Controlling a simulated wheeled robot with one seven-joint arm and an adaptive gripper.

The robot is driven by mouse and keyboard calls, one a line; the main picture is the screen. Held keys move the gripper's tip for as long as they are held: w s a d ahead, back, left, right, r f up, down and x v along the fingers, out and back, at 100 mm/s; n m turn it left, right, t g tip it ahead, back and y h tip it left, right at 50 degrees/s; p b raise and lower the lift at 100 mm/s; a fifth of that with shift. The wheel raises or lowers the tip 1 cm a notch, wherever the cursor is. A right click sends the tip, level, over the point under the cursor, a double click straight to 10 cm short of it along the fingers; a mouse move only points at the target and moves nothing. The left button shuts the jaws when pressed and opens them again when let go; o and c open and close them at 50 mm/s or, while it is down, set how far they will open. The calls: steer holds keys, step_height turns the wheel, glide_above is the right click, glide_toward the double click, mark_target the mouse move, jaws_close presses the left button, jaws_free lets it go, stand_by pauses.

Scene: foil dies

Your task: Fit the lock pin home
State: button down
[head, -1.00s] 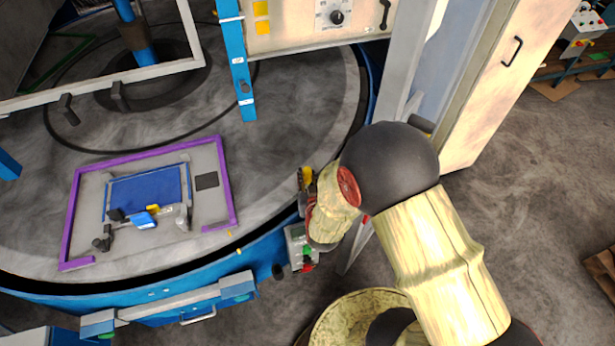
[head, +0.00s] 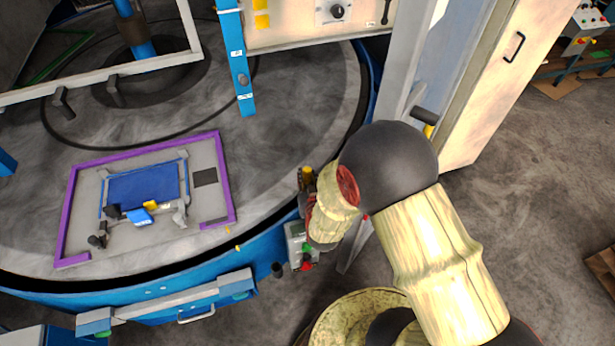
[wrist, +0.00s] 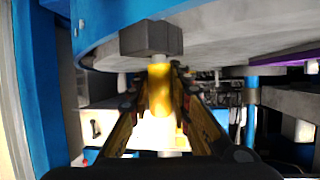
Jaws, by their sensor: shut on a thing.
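In the wrist view, my gripper (wrist: 160,112) is shut on a yellow lock pin (wrist: 159,88). The pin lies between the two fingers. A short grey stem at its far end lines up with a dark grey block (wrist: 150,38) on the rim of a large round platform. The stem's end meets the block's near edge in the picture. I cannot tell whether it is inside the block or only in front of it. In the head view, my gripper (head: 304,186) is small and partly hidden by my wrist, beside the platform's right edge, with a bit of yellow showing.
The round platform (head: 290,120) has a blue rim. A purple-edged plate (head: 228,185) with a blue panel lies on it. A small box with buttons (head: 297,240) is just below my gripper. A grey post and a cabinet (head: 500,90) stand to the right.

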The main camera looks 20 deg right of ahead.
steer(key=shift+f, duration=0.15)
steer(key=c, duration=1.6)
jaws_free()
steer(key=shift+o, duration=0.2)
steer(key=shift+s, duration=0.1)
steer(key=v, duration=1.2)
